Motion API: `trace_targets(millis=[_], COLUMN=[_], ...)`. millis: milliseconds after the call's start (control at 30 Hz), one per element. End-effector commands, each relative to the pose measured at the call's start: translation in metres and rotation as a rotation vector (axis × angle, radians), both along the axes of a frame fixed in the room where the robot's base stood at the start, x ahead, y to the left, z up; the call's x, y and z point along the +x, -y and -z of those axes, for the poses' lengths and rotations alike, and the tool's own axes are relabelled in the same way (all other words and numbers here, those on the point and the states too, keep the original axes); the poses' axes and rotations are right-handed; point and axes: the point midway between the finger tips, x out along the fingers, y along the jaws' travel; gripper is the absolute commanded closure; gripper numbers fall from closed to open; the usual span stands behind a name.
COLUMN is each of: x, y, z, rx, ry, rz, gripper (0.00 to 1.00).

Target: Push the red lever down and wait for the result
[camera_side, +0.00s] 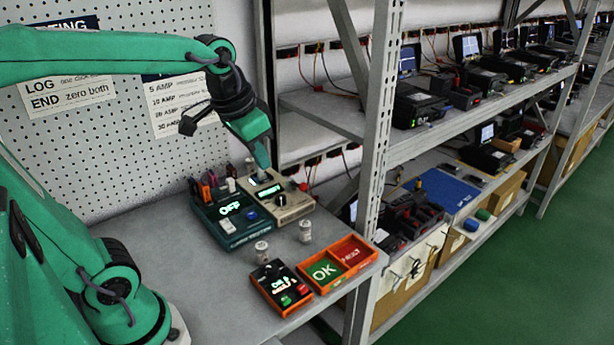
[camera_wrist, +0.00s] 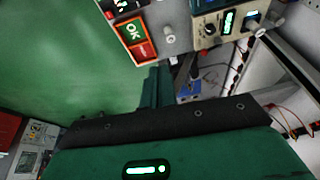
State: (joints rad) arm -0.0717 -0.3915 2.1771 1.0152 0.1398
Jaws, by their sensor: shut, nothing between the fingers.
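My gripper (camera_side: 262,163) is shut and empty, with its tip just above the beige instrument (camera_side: 277,197) at the back of the bench. In the wrist view my gripper's fingers (camera_wrist: 159,75) are together. The beige instrument has a lit display and a black knob; part of it shows in the wrist view (camera_wrist: 225,22). The teal instrument (camera_side: 230,232) beside it has a lit display reading OFF and a blue button. A black-and-orange box (camera_side: 279,289) at the front has a lit display, a green button and a red part (camera_side: 302,289). I cannot tell whether that red part is the lever.
An orange two-part tray (camera_side: 354,264) beside the box has a green OK side and a red side. Two small pale jars (camera_side: 262,251) (camera_side: 305,232) stand between the instruments and the tray. A metal shelving post (camera_side: 376,150) rises at the right. The bench's left part is clear.

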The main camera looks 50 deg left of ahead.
Motion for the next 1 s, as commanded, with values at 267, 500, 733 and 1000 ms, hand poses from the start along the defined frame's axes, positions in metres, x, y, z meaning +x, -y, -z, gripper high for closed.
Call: trace_targets(millis=[267, 500, 733, 1000], x=[0.040, 0.074, 0.106, 0.141], y=[-0.015, -0.029, -0.044, -0.064], z=[-0.002, 0.002, 0.012, 0.030], rx=[0.012, 0.019, 0.020, 0.015], ry=[-0.072, -0.132, -0.188, -0.255], rz=[0.026, 0.052, 0.075, 0.106], gripper=[1.00, 1.00, 1.00, 1.00])
